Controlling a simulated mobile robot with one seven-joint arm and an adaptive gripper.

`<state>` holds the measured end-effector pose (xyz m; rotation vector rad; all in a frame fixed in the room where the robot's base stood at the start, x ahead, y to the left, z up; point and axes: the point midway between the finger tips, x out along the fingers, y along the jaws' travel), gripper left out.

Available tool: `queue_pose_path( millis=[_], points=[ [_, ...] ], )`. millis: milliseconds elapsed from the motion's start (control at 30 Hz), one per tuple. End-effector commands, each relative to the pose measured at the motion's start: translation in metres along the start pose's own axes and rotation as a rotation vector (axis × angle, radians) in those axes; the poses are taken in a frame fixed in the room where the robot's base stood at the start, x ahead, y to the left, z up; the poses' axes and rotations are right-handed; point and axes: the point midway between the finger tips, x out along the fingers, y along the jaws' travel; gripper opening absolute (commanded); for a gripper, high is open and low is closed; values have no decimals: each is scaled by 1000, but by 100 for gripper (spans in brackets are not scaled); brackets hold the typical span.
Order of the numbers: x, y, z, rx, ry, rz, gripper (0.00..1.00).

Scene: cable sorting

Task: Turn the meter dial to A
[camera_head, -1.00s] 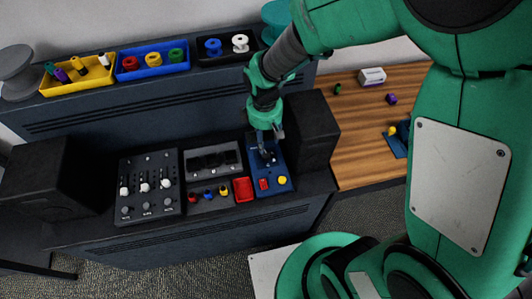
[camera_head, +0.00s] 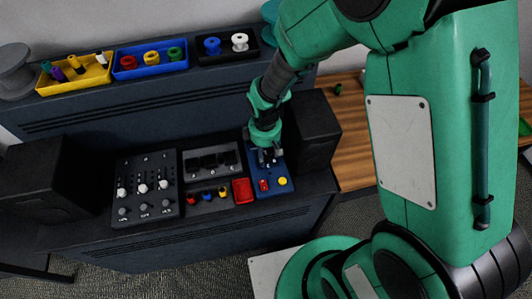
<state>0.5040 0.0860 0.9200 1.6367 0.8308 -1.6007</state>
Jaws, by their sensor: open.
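The meter is a blue panel (camera_head: 265,187) at the right end of the console row, with a red button (camera_head: 264,185) and a yellow button (camera_head: 282,181) at its near end. My gripper (camera_head: 268,157) points down over the upper part of this panel, its fingers open. The dial is hidden or too small to make out behind the gripper, so its setting cannot be read. I cannot tell whether the fingers touch it.
A black speaker-like box (camera_head: 312,130) stands close right of the panel. Yellow (camera_head: 72,84), blue (camera_head: 125,74) and black bins (camera_head: 204,58) sit on the shelf behind.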

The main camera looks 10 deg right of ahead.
Motion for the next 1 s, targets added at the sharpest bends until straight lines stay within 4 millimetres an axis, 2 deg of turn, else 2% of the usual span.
queue_pose_path(
  millis=[67, 300, 667, 1000],
  points=[
    [0, 0, 0, 0, 0, 0, 46],
    [0, 0, 0, 0, 0, 0, 1],
    [-1, 0, 0, 26, -1, 0, 1],
    [-1, 0, -1, 189, -8, 0, 1]
  ],
)
